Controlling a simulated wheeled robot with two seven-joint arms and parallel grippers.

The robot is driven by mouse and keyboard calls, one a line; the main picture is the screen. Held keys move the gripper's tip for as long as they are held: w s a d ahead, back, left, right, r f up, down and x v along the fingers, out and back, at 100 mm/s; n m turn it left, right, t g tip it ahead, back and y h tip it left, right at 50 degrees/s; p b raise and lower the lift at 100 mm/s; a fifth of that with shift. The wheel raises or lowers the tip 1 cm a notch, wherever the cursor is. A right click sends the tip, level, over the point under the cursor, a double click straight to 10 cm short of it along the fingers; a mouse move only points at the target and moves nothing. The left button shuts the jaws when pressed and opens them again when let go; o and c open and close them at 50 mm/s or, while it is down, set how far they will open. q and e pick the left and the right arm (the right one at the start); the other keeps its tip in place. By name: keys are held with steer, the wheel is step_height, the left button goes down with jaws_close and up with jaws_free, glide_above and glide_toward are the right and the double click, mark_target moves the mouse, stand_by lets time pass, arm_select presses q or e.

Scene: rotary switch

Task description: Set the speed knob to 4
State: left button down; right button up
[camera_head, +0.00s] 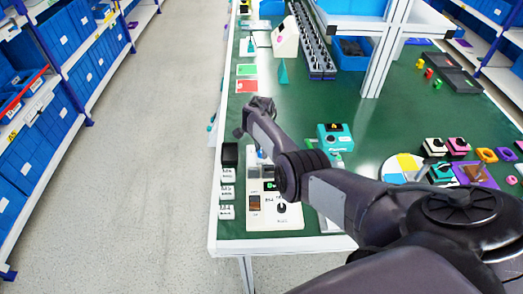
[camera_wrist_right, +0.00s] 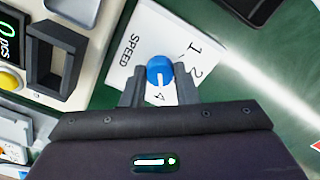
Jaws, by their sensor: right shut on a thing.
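The blue speed knob (camera_wrist_right: 158,67) sits on a white plate (camera_wrist_right: 143,37) marked SPEED in the right wrist view. The digits 1, 2 and 4 show around it; the place between 2 and 4 is covered by a finger. A short pale mark on the knob's lower side points down, roughly toward the 4. My right gripper (camera_wrist_right: 160,80) has one finger on each side of the knob and is shut on it. In the head view my right arm reaches over the table's left edge; the knob cannot be made out there. My left gripper is not in view.
A white control panel (camera_head: 291,219) with a black knob lies at the table's near left. A yellow button (camera_wrist_right: 10,81) and a dark square frame (camera_wrist_right: 55,58) are left of the plate. A teal box (camera_head: 334,138) stands right of my forearm.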

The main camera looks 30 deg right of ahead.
steer(key=shift+m, duration=0.5)
steer(key=o, duration=1)
step_height(320, 180, up, 8)
steer(key=shift+f+p, duration=0.1)
steer(key=shift+p, duration=0.65)
